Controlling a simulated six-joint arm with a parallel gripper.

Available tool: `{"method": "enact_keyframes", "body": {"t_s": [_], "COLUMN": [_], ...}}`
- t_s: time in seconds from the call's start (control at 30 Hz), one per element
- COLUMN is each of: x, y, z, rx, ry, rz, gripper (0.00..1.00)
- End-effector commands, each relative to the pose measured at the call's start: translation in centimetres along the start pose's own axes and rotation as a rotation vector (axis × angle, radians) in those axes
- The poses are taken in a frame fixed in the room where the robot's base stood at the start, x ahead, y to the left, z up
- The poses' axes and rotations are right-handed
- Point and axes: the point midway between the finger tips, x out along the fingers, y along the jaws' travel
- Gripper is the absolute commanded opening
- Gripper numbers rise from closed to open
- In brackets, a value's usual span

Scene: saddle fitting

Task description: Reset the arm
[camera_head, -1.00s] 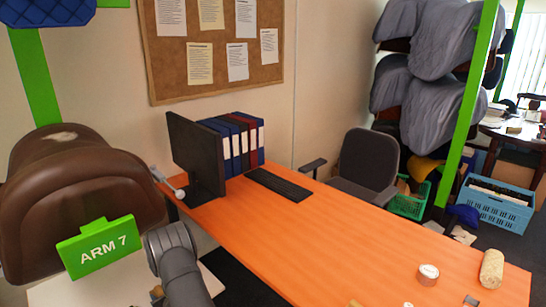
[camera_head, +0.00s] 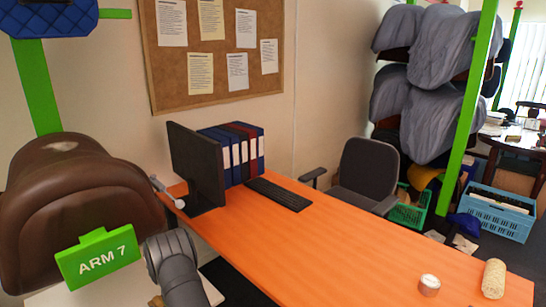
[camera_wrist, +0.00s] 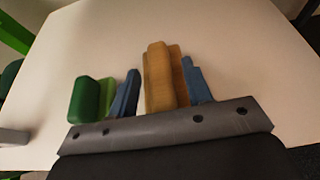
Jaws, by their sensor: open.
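My gripper (camera_wrist: 160,66) shows in the wrist view with its two blue-grey fingers apart. Tan wooden-looking pieces (camera_wrist: 158,78) stand in the gap between the fingers as seen from the wrist; I cannot tell whether they touch them. Green pieces (camera_wrist: 88,100) sit just left of the left finger. A pale tabletop (camera_wrist: 225,45) lies beyond. In the head view only part of my grey arm shows at the lower left, and my gripper is out of sight there.
A brown saddle (camera_head: 75,195) and a green "ARM 7" sign (camera_head: 98,257) are beside my arm. An orange desk (camera_head: 310,245) holds a monitor (camera_head: 196,165), binders (camera_head: 232,155), a keyboard (camera_head: 278,194), a small roll (camera_head: 429,284) and a cork-coloured cylinder (camera_head: 494,278).

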Motion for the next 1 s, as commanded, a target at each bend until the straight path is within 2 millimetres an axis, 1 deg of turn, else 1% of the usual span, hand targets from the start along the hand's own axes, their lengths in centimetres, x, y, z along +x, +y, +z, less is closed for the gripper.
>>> {"method": "enact_keyframes", "body": {"t_s": [0.03,0.3,0.63,0.67,0.7,0.87,1.0], "x": [-1.0,-5.6,-10.7,-10.3,-9.5,-7.0,-4.5], "y": [-0.1,0.0,0.1,0.1,0.1,0.1,0.1], "z": [0.0,0.0,0.0,0.0,0.0,0.0,0.0], "rx": [0.001,0.000,0.000,-0.001,-0.002,-0.001,-0.002], "ry": [0.002,0.002,0.001,0.000,-0.002,-0.001,-0.001], "rz": [-0.001,-0.003,-0.005,-0.004,-0.003,-0.002,-0.001], "gripper": [0.45,0.45,0.45,0.45,0.45,0.45,0.45]}}
